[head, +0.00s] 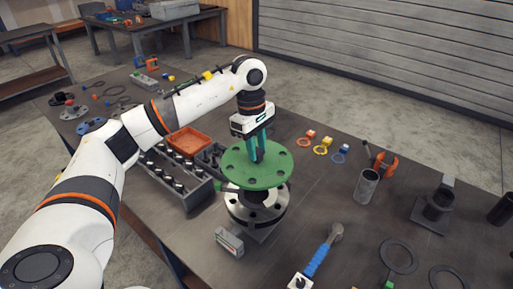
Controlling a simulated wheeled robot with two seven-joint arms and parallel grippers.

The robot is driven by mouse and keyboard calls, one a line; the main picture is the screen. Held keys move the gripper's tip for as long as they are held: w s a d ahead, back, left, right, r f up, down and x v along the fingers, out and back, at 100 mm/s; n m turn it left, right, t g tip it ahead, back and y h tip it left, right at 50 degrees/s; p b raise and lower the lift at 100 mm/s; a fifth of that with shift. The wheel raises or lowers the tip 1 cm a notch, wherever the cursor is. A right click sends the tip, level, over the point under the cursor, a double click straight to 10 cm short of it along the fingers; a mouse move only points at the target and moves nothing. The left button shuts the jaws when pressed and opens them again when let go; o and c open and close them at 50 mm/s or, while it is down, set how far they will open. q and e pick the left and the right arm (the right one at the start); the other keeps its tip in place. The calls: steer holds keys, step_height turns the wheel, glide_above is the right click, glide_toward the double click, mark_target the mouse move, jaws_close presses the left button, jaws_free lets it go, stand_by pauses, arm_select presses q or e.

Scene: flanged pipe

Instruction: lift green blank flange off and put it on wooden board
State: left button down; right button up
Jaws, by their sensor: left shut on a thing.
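The green blank flange (277,174) is a round disc with bolt holes around its rim. My left gripper (257,158) points down at its middle and is shut on it. The disc is directly over the steel pipe flange (262,217), which stands on the dark workbench and is partly hidden by it. A dark gap shows between the two at the front, but I cannot tell how high the green disc is above the steel one. I see no wooden board that I can pick out. My right gripper is not in view.
A grey bin of bolts (184,191) and an orange tray (188,143) stand left of the pipe. A blue-handled tool (319,258) and a grey box (229,242) lie in front. Rings, a steel tube (367,186) and a black fitting (437,205) are at right.

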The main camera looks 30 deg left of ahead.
mark_target(259, 151)
arm_select(q)
steer(key=shift+r+p, duration=0.9)
steer(key=shift+r, duration=0.85)
